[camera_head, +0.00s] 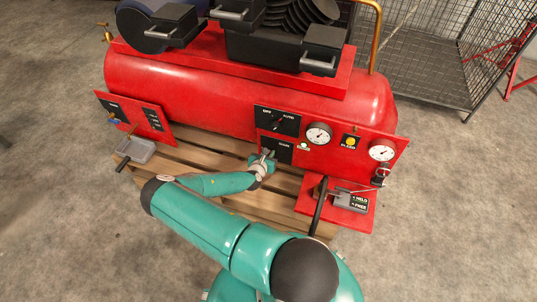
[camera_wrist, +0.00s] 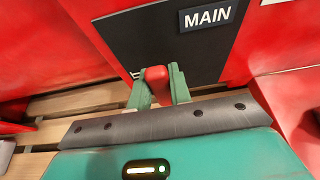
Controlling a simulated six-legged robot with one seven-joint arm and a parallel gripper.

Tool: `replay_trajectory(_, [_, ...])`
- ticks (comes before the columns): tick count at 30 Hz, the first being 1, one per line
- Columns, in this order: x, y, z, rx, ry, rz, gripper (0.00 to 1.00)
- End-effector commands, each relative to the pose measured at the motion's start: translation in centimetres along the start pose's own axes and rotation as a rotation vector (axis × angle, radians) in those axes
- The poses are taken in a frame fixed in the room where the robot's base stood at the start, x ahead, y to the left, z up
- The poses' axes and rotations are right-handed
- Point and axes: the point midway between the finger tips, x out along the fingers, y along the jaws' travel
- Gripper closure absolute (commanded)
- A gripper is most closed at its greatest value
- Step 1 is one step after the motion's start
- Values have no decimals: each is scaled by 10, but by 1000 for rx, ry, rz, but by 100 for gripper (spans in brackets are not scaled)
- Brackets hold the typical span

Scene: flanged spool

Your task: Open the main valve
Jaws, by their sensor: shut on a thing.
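The main valve is on a black plate that reads MAIN in the wrist view (camera_wrist: 208,17), low on the red front panel of a red compressor tank. Its red handle (camera_wrist: 157,74) stands out from the plate's lower part. My gripper (camera_wrist: 158,84) has its two green fingers on either side of the red handle, shut on it. In the head view my gripper (camera_head: 264,160) is at the lower left of the black plate (camera_head: 280,147) and hides the handle. How far the valve is turned cannot be told.
Above the plate is an OFF/AUTO switch (camera_head: 277,121). To the right are two gauges (camera_head: 319,133) and a yellow button (camera_head: 351,141). A red shelf (camera_head: 305,205) with a HELD/FREE label juts out at lower right. A side panel (camera_head: 130,115) is at left. Wooden pallet slats (camera_head: 205,152) lie below.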

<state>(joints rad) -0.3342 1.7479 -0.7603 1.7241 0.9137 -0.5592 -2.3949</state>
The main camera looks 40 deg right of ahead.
Motion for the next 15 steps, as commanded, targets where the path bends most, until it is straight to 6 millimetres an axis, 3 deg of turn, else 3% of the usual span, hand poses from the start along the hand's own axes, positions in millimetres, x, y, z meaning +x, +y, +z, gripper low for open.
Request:
replay_trajectory(6, [-1, 4, -1, -3, 2, 7, 100])
replay_trajectory(7, [-1, 4, -1, -3, 2, 7, 74])
replay_trajectory(9, [0, 3, -1, -2, 2, 6, 60])
replay_trajectory(15, [0, 2, -1, -2, 1, 4, 58])
